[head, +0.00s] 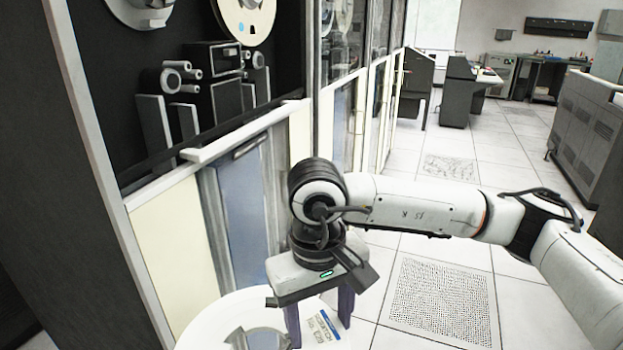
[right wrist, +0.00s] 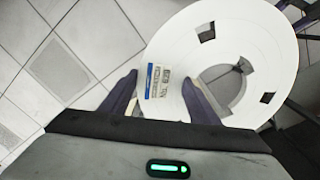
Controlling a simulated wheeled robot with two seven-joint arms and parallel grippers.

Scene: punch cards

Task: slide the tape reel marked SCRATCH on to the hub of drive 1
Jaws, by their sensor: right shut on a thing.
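A white tape reel (head: 207,318) with a blue and white label (head: 324,326) is low at the bottom of the head view, partly cut off. The label's small print is too small for me to read as SCRATCH. My right gripper (head: 319,318) is shut on the reel's rim at the label; in the right wrist view its fingers straddle the label on the reel (right wrist: 250,28). At the top left of the head view, a grey hub (head: 147,8) shows on the dark tape drive, cut off by the frame edge; no drive number is visible.
Another reel (head: 246,14) is mounted on the drive to the right of the grey hub. Below are rollers (head: 182,76), a pale ledge (head: 245,130) and a cabinet door. Perforated floor tiles (head: 440,300) and open floor lie to the right; desks and cabinets stand farther back.

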